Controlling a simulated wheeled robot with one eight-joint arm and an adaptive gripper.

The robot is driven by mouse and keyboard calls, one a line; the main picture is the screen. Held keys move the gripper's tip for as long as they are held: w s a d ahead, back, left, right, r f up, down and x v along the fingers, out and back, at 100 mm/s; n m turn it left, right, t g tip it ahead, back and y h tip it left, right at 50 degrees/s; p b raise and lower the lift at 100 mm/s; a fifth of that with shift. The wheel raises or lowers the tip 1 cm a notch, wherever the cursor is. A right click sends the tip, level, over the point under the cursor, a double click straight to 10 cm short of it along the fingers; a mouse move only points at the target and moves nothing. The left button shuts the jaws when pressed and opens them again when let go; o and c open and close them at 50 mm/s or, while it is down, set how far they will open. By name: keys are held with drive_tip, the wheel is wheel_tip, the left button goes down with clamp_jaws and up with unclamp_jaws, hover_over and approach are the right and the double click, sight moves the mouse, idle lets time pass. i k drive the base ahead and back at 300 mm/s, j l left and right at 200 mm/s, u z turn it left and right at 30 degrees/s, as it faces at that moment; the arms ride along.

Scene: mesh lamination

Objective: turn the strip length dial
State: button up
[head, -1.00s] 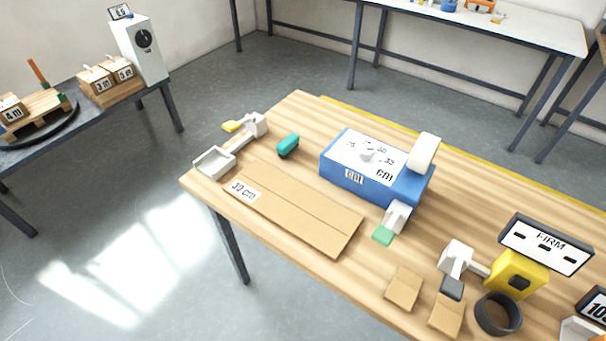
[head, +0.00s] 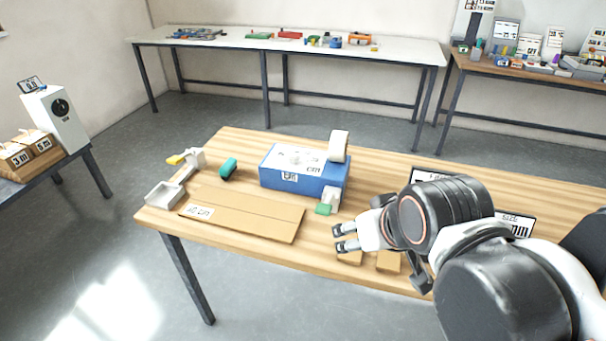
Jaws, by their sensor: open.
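My gripper (head: 341,238) is open and empty, to the right of and nearer than the box, apart from the dial. It is above the table near small cardboard pieces.
A flat cardboard sheet (head: 243,215) with a label lies in front of the box. Small cardboard pieces (head: 388,262) lie by my gripper. My arm hides the table's right part.

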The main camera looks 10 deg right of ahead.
sight(294, 157)
drive_tip(key=i+j+z, duration=0.6)
drive_tip(key=i+j, duration=0.15)
